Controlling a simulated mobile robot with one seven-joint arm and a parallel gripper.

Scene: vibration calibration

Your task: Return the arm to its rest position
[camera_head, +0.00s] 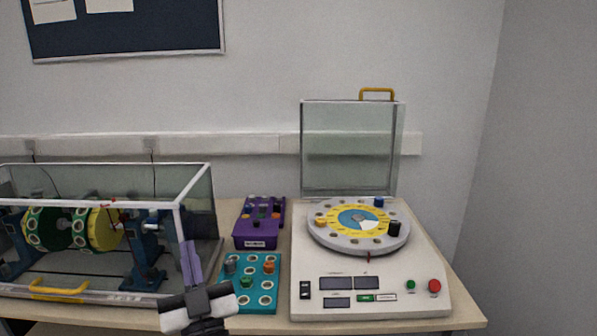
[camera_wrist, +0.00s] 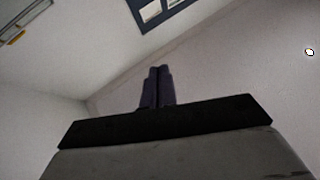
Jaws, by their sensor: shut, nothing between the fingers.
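My gripper (camera_head: 188,243) is in the lower middle-left of the head view, in front of the clear case's right end. Its two fingers point up and lie together, with nothing between them. In the wrist view my gripper (camera_wrist: 158,70) shows as two dark fingers side by side, pointing at the wall and ceiling. No object touches the fingers in either view. Most of my arm is outside the head view.
A clear case (camera_head: 195,168) with green and yellow wheels is at left. A teal tray (camera_head: 247,292) and a purple box (camera_head: 257,228) stand mid-table. A white machine (camera_head: 320,303) with a dial (camera_head: 358,218) and raised clear lid (camera_head: 350,150) is at right. The air above the table is free.

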